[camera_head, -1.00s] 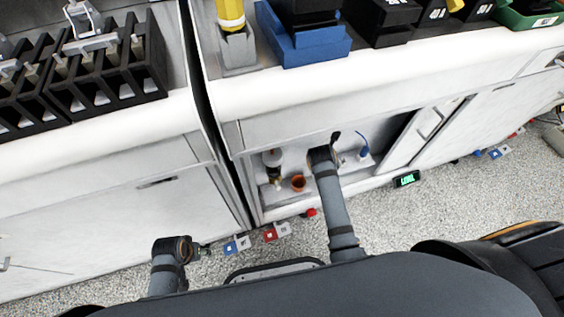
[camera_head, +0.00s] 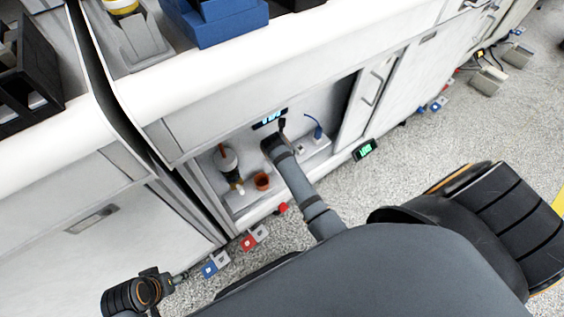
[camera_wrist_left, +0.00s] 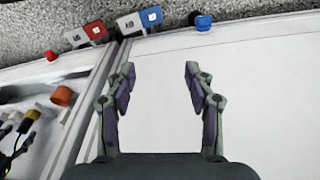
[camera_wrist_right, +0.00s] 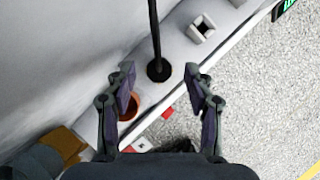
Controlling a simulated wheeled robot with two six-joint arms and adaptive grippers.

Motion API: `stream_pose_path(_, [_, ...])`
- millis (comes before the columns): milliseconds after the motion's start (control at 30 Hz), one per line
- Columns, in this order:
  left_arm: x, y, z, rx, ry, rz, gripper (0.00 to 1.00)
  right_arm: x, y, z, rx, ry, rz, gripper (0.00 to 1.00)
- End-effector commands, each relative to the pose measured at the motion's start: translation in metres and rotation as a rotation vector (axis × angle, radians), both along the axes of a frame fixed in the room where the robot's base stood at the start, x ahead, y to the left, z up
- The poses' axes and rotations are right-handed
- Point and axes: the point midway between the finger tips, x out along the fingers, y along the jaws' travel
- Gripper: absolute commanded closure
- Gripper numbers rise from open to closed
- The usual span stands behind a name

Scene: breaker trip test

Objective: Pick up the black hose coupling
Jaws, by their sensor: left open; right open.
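In the right wrist view a black upright rod with a round black base (camera_wrist_right: 158,70) stands on the white shelf. It looks like the black hose coupling, but I cannot be sure. My right gripper (camera_wrist_right: 160,80) is open and empty, with the rod's base seen between its fingertips; the remaining gap is hard to judge. In the head view my right gripper (camera_head: 281,127) reaches into the open cabinet and its arm hides part of the shelf. My left gripper (camera_wrist_left: 160,76) is open and empty, over a white cabinet front. It is low at the left in the head view (camera_head: 180,277).
The shelf also holds an orange cup (camera_head: 262,181), a dark bottle-like item with a pale top (camera_head: 228,160) and a blue hose piece (camera_head: 317,128). A green-lit display (camera_head: 365,150) sits at the cabinet's lower edge. Red (camera_head: 254,238) and blue (camera_head: 215,264) tagged pieces lie along the floor edge.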

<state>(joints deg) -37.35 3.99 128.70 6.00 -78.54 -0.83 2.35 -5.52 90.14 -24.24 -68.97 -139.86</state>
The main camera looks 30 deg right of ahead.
Motion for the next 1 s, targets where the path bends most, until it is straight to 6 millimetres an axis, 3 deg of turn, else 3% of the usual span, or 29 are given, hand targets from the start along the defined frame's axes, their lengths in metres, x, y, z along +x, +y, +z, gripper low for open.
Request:
stream_pose_path(33, [0.0005, -0.0027, -0.0152, -0.012, -0.026, 0.001, 0.46, 0.0048, -0.0023, -0.0145, -0.002, 0.0, 0.0, 0.47])
stream_pose_path(100, [0.0029, -0.0051, -0.0191, -0.023, -0.057, 0.001, 0.46, 0.0084, -0.0052, -0.0207, -0.002, 0.0, 0.0, 0.47])
stream_pose_path(400, [0.0053, -0.0069, -0.0188, -0.031, -0.083, 0.002, 0.46, 0.0106, -0.007, -0.0228, 0.001, -0.001, 0.0, 0.47])
stream_pose_path(800, [0.0051, -0.0067, -0.019, -0.03, -0.082, 0.002, 0.46, 0.0105, -0.0069, -0.0228, 0.001, -0.001, 0.0, 1.0])
stream_pose_path(1000, [0.005, -0.0066, -0.0191, -0.03, -0.082, 0.002, 0.46, 0.0106, -0.0069, -0.0226, 0.001, -0.001, 0.0, 1.0])
